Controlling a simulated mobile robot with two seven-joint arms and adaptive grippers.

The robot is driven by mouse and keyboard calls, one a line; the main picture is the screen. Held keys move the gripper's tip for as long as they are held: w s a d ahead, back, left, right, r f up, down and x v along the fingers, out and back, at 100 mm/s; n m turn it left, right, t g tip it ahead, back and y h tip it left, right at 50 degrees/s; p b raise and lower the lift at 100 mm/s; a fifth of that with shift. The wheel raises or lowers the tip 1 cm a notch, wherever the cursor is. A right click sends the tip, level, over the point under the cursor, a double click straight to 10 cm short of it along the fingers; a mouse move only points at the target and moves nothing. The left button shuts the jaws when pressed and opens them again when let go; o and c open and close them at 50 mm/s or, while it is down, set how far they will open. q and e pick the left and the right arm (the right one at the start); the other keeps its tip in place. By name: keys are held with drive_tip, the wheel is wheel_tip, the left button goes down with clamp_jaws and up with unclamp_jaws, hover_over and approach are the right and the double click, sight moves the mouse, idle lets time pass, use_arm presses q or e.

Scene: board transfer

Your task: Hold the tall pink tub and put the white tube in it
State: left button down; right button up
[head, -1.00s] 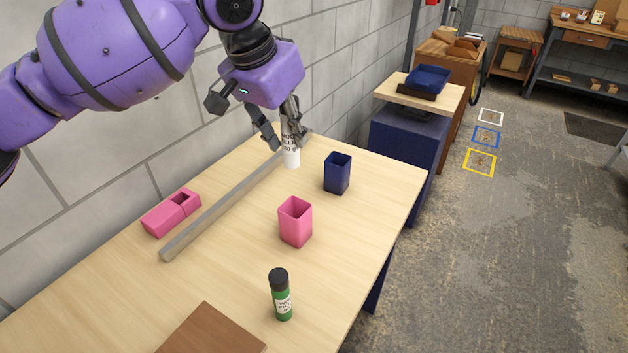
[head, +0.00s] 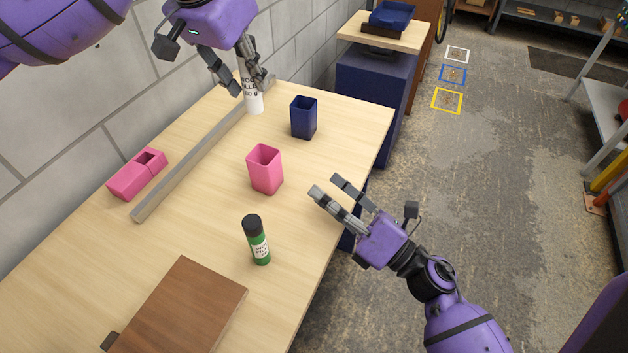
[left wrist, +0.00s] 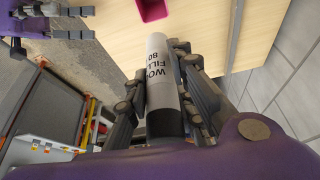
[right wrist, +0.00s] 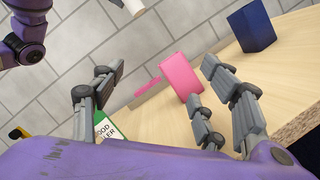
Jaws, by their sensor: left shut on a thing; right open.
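The tall pink tub (head: 265,172) stands upright and open-topped on the table, touched by neither gripper; it also shows in the right wrist view (right wrist: 180,76). My left gripper (head: 248,88) is shut on the white tube (head: 255,101), behind the tub near the wall. The tube is roughly upright with its lower end down; the left wrist view shows its lettered side (left wrist: 158,72) and a dark end in the jaws. Whether it touches the table I cannot tell. My right gripper (head: 326,187) is open and empty, right of the pink tub near the table's edge.
A dark blue tub (head: 303,118) stands behind the pink one. A grey bar (head: 185,168) lies along the left, with a low pink box (head: 137,175) beyond it. A green bottle (head: 257,243) and a brown board (head: 190,305) are in front.

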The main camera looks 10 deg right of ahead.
sight(276, 168)
drive_tip(key=w+n+g, duration=0.1)
drive_tip(key=n, duration=0.2)
drive_tip(key=w+a+f+n+g, duration=0.1)
drive_tip(key=w+n, duration=0.1)
drive_tip(key=n, duration=0.1)
drive_tip(key=w+n+g+y, duration=0.1)
drive_tip(key=n+g, duration=0.1)
drive_tip(key=n, duration=0.2)
drive_tip(key=shift+w+a+f, duration=0.25)
drive_tip(key=shift+a, duration=0.05)
drive_tip(key=shift+w+f+n+g, duration=0.25)
drive_tip(key=shift+w+n+g, duration=0.25)
drive_tip(key=shift+n, duration=0.4)
drive_tip(key=x, duration=1.2)
drive_tip(key=shift+f, duration=0.1)
drive_tip(key=c, duration=1.2)
use_arm(q)
wheel_tip(276, 168, down, 13)
use_arm(e)
drive_tip(key=shift+c, duration=0.2)
use_arm(q)
drive_tip(key=c, duration=1.4)
unclamp_jaws()
